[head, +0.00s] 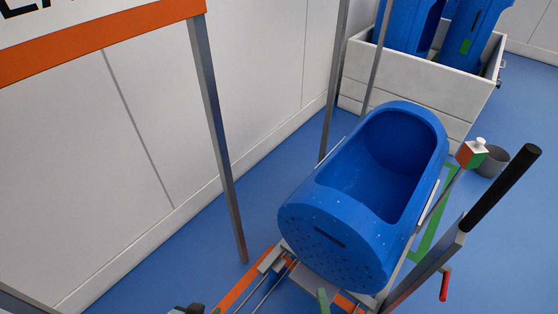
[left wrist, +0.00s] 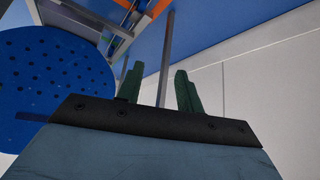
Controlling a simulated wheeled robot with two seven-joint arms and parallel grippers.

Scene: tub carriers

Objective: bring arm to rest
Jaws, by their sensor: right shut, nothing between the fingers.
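My left gripper (head: 188,309) only just shows as a dark part at the bottom edge of the head view. In the left wrist view its two green fingers (left wrist: 158,90) stand apart with nothing between them. The holed end of a blue tub (left wrist: 52,88) is beside them in that view, apart from the fingers. A narrow green tip at the bottom of the head view appears to be my right gripper (head: 323,299), shut, in front of the tub's lower end. The blue tub (head: 335,235) lies tilted on its carrier, open side up. Most of both arms is out of view.
The carrier has a black handle (head: 505,185) and a red handle (head: 444,285) at right. Behind are a pale crate (head: 415,85) with blue tubs and a grey bucket (head: 492,160). A metal post (head: 222,150) and pale wall (head: 110,130) stand at left.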

